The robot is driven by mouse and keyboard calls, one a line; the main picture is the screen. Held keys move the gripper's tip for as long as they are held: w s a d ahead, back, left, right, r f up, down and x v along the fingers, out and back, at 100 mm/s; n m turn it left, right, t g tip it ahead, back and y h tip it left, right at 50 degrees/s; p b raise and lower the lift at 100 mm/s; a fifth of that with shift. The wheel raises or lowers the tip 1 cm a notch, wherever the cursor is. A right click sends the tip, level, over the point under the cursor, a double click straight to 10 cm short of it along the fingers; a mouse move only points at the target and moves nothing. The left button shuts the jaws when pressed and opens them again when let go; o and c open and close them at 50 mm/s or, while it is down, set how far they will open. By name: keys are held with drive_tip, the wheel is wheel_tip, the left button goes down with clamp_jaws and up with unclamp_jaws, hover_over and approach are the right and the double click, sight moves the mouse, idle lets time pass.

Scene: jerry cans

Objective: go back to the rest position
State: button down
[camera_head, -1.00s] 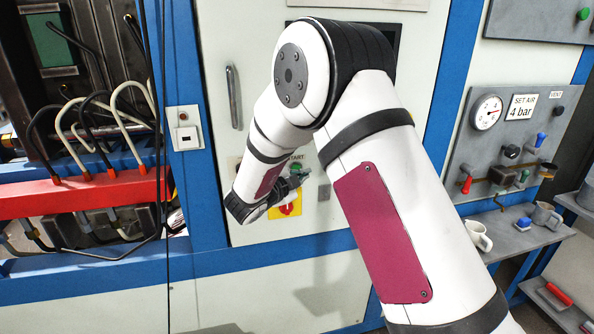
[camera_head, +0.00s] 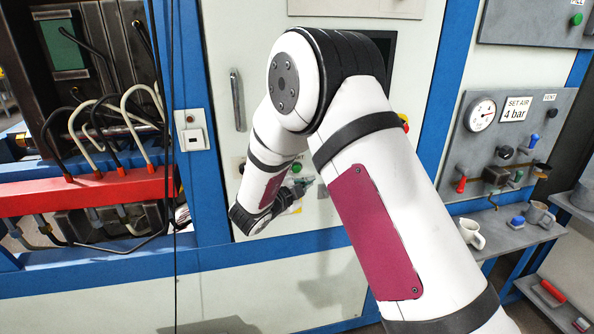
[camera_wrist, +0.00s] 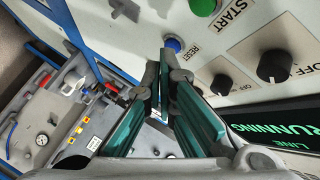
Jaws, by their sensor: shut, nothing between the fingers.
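My gripper (camera_head: 298,187) is in front of the pale cabinet door (camera_head: 345,280) in the head view, partly hidden by my own wrist. In the wrist view my gripper (camera_wrist: 164,66) shows its teal-padded fingers close together at the tips, shut, with nothing held. A green START button (camera_wrist: 203,6), a blue RESET button (camera_wrist: 172,45) and black knobs (camera_wrist: 275,66) are on the panel beyond the fingers. The green button (camera_head: 296,168) also shows in the head view, just above the gripper. My folded arm fills the middle of the head view and hides part of the cabinet.
At left, a red bar (camera_head: 90,191) carries several looping hoses. At right, a grey panel holds a gauge (camera_head: 481,115) and valves. Below it, a shelf holds a white jug (camera_head: 471,234) and a grey mug (camera_head: 540,214). A lit LINE RUNNING display (camera_wrist: 285,130) is near the gripper.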

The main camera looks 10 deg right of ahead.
drive_tip(key=shift+r, duration=0.1)
drive_tip(key=a+r+n+t+y+b, duration=0.1)
drive_tip(key=a+r+n+y, duration=0.3)
drive_tip(key=r, duration=0.3)
drive_tip(key=a+r+n+t+y, duration=0.1)
drive_tip(key=a+r+n+y, duration=0.1)
drive_tip(key=r+n+y, duration=0.4)
drive_tip(key=s+a+r+n+g+y+b, duration=0.15)
drive_tip(key=s+r+n, duration=0.3)
drive_tip(key=s, duration=0.75)
drive_tip(key=s+d+f+n+g, duration=0.2)
drive_tip(key=s+d+n+g, duration=0.1)
drive_tip(key=s, duration=0.9)
drive_tip(key=s+d+f+n+g, duration=0.2)
drive_tip(key=s+d+n+g, duration=0.1)
drive_tip(key=s, duration=0.9)
drive_tip(key=shift+s+d+h+b, duration=0.25)
drive_tip(key=shift+d+h+b, duration=0.2)
drive_tip(key=shift+d, duration=0.25)
